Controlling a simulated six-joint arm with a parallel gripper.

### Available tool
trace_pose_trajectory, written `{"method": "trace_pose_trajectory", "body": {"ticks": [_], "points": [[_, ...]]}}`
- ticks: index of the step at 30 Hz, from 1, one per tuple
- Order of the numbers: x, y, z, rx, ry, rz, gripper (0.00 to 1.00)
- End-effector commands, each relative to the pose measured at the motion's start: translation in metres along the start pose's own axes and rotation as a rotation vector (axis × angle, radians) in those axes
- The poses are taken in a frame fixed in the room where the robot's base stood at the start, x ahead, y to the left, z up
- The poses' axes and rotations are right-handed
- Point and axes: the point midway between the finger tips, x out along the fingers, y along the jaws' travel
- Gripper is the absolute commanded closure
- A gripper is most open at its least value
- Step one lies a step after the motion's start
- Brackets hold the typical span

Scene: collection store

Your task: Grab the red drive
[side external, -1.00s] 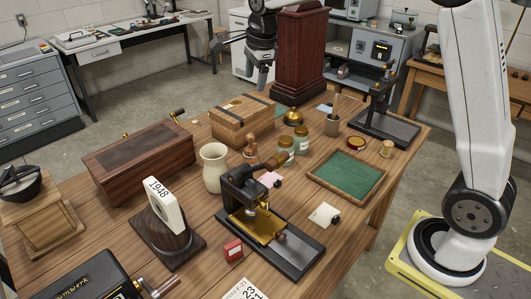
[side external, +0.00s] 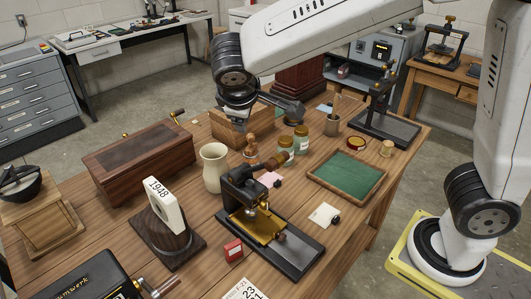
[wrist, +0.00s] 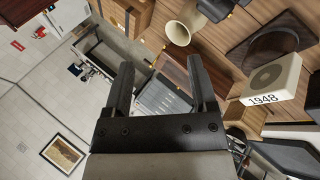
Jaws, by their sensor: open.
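The only small red item on the table that fits the red drive (side external: 233,249) is a little block with a pale mark. It lies flat on the wood in the side external view, just in front of the black press with the brass plate (side external: 262,225). I do not see it in the wrist view. My gripper (wrist: 159,66) is open, with nothing between its fingers. In the side external view my wrist hangs over the back of the table, by the wooden box, well above and behind the red drive; the fingers are hard to make out there.
The press stands close behind the red drive, with a white numbered card (side external: 241,290) in front. The 1948 block on its dark stand (side external: 166,207), a cream vase (side external: 214,168), glass jars (side external: 286,149) and a green tray (side external: 318,173) are nearby. Bare wood lies left of the drive.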

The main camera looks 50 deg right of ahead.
Motion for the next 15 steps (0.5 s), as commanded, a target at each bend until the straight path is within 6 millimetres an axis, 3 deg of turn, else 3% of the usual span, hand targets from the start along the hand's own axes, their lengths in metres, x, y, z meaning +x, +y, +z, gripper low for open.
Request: {"method": "trace_pose_trajectory", "body": {"ticks": [15], "points": [[-0.058, -0.051, 0.008, -1.199, 0.141, 0.380, 0.26]]}}
